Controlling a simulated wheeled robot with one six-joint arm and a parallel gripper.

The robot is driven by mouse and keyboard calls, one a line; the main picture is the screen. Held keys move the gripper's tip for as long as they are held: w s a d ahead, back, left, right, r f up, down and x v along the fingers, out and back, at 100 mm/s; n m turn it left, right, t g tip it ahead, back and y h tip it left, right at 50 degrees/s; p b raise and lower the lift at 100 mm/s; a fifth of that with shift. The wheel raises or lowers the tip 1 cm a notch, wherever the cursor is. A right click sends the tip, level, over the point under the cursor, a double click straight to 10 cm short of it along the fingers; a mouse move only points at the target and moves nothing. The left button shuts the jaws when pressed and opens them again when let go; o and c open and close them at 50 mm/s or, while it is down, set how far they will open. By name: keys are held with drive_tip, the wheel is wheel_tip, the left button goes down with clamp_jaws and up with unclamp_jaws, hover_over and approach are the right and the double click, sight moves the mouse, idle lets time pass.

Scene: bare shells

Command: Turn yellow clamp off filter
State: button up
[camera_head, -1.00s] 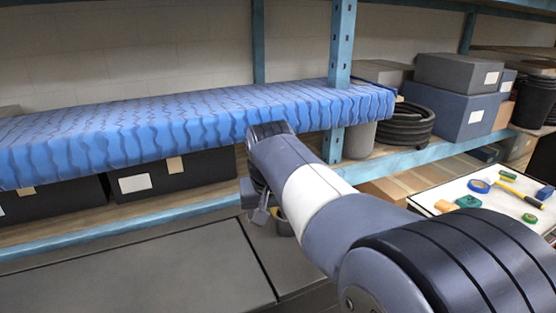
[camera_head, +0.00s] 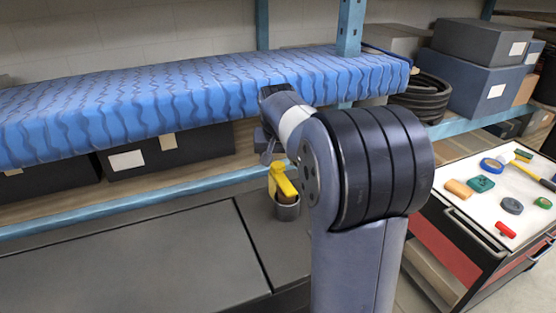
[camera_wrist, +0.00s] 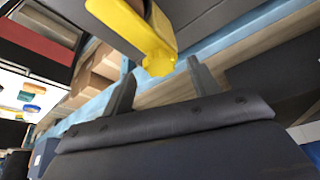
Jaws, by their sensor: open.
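The yellow clamp (camera_head: 283,181) stands up from a grey cylindrical part (camera_head: 288,210), which may be the filter, on the dark bench. In the wrist view the yellow clamp (camera_wrist: 140,30) shows large at the top as a handle with a rounded end. My gripper (camera_wrist: 160,78) is open, with its two fingers apart and nothing between them. The clamp's rounded end is just beyond the fingertips; I cannot tell whether they touch. In the head view my gripper (camera_head: 266,152) is partly hidden behind my arm, just above and left of the clamp.
A shelf with a blue cover (camera_head: 180,105) hangs behind and above the bench. The dark bench top (camera_head: 130,265) is clear at left. A tool cart (camera_head: 470,205) with tape rolls, blocks and a hammer stands at right. Grey boxes (camera_head: 480,55) sit on the back shelf.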

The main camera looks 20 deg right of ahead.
drive_tip(key=shift+x, duration=0.8)
drive_tip(key=shift+c, duration=0.4)
clamp_jaws()
